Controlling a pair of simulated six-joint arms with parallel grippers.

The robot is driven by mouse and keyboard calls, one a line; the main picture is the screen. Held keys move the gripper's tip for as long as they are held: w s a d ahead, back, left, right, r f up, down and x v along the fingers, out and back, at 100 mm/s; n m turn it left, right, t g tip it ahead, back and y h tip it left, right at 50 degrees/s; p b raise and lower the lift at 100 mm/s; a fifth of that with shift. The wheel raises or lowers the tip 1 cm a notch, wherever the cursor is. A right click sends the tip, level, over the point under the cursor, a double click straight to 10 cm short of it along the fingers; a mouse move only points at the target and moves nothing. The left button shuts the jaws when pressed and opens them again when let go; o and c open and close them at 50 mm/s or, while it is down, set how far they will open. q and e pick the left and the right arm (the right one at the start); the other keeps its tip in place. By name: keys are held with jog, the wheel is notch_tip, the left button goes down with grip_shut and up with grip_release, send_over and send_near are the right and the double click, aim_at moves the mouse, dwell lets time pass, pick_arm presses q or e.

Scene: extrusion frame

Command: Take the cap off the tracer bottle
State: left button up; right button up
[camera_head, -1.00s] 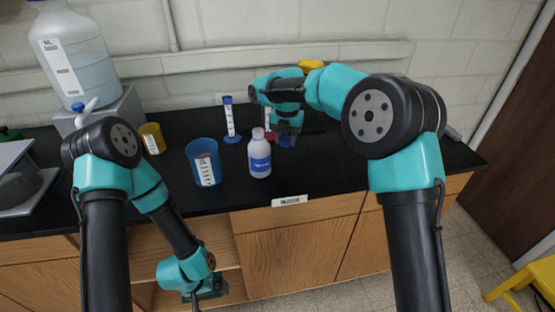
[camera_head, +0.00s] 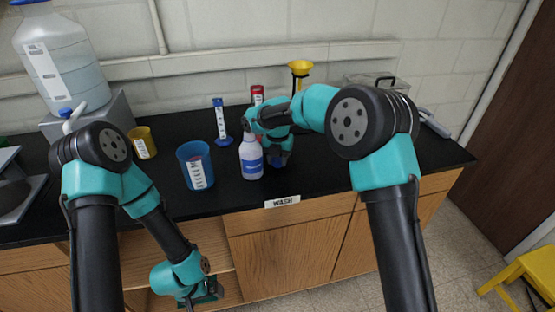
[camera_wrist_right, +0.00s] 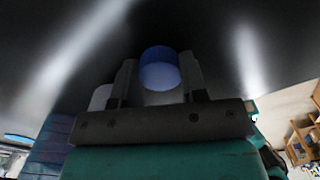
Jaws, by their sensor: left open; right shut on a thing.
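A small bottle with a round blue cap (camera_wrist_right: 160,72) stands between the fingers of my right gripper (camera_wrist_right: 160,84) in the right wrist view; its pale body shows below the cap. I take it to be the tracer bottle. In the head view the right gripper (camera_head: 278,157) is over the counter, just right of a white bottle with a blue label (camera_head: 252,164), and mostly covers the small bottle. My right gripper is shut on it. My left gripper (camera_head: 203,292) is low in front of the cabinets, open, with nothing seen in it.
On the black counter stand a blue cup (camera_head: 196,170), a yellow cup (camera_head: 143,143), a blue-topped cylinder (camera_head: 221,122), a red-topped cylinder (camera_head: 257,95) and a yellow funnel (camera_head: 300,68). A big carboy (camera_head: 62,62) stands at left. The counter's right part is clear in front.

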aim_at(277, 159)
jog(key=shift+f, duration=0.1)
jog(key=o, duration=1)
notch_tip(277, 159, up, 12)
jog(key=shift+r, duration=0.1)
dwell(0.4)
